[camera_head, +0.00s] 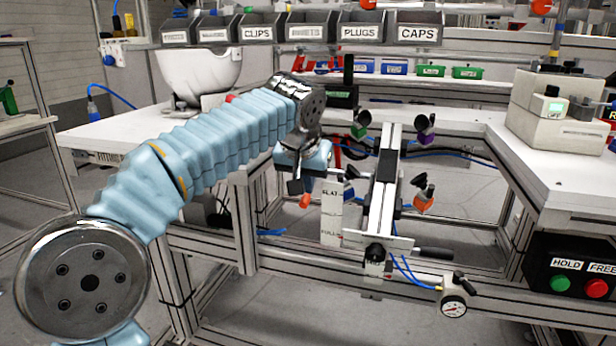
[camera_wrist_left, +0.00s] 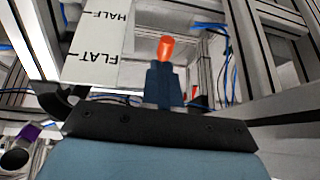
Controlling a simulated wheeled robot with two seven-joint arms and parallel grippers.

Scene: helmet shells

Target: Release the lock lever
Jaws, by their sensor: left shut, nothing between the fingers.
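My left gripper (camera_head: 297,186) hangs pointing down in front of the bench frame, left of the white scale plate (camera_head: 331,212) marked FLAT. In the left wrist view its dark fingers (camera_wrist_left: 164,82) are shut together, with nothing seen between them. An orange knob (camera_head: 305,200) shows at the fingertips; in the left wrist view it lies just beyond them (camera_wrist_left: 166,47). I cannot tell whether they touch, or whether this knob belongs to the lock lever. The scale plate also shows in the left wrist view (camera_wrist_left: 95,40), with FLAT and HALF marks. A black handle (camera_head: 433,253) sticks out right of the fixture's front.
A metal rail fixture (camera_head: 385,185) with coloured cups stands right of my gripper. A pressure gauge (camera_head: 454,308) hangs at the front. A HOLD/FREE button box (camera_head: 577,275) is at the right. A white shell (camera_head: 196,75) sits on the left bench.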

